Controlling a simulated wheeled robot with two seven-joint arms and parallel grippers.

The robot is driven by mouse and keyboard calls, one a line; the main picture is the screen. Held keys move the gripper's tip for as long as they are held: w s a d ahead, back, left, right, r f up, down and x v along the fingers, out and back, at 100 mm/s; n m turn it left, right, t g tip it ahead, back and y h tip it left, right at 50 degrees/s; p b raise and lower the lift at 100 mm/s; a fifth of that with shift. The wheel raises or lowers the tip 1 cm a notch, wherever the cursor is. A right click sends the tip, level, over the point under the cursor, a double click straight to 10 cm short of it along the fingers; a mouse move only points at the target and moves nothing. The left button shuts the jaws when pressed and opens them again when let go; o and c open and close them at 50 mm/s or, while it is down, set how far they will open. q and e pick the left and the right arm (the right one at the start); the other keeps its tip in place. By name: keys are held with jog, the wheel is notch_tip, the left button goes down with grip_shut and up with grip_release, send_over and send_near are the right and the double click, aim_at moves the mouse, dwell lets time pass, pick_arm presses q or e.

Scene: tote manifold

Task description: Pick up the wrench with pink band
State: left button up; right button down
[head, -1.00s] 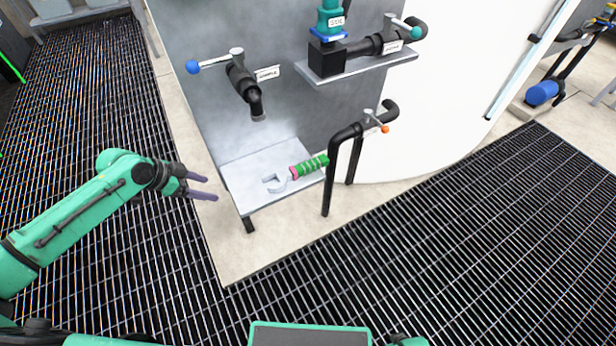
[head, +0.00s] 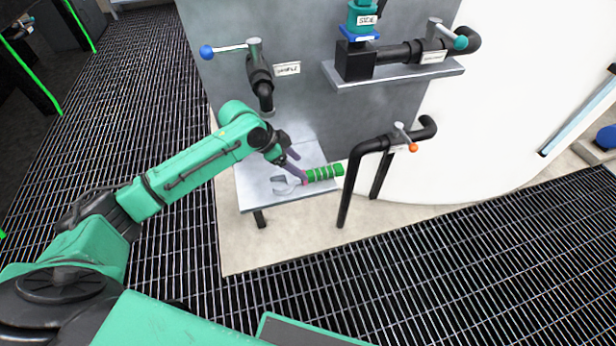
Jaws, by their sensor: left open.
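The wrench (head: 324,173) lies on a small grey shelf (head: 254,195). It has a green ribbed handle at right and a silver open-jaw head at left, with a little pink showing between them. My left gripper (head: 299,166) has purple fingers, is open, and reaches in from the left over the wrench near where head and handle meet. The fingers overlap the wrench in the picture; I cannot tell whether they touch it. My right gripper is out of view.
A black bent pipe with an orange-tipped valve (head: 365,150) stands just right of the wrench. A blue-handled tap (head: 260,80) hangs above the shelf from the grey panel (head: 225,75). A higher shelf (head: 395,75) carries more pipework. Dark grating (head: 400,280) lies in front.

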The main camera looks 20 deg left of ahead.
aim_at(305, 172)
pick_arm(q)
jog(key=x, duration=0.4)
jog(key=shift+s+a+f+b, duration=0.1)
jog(key=shift+f+b, duration=0.05)
jog(key=shift+b, duration=0.2)
jog(key=shift+f, duration=0.25)
grip_shut()
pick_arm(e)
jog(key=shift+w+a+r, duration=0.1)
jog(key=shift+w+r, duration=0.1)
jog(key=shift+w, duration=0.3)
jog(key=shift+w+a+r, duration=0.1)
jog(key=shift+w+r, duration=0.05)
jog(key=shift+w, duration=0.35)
pick_arm(q)
jog(key=shift+r, duration=0.1)
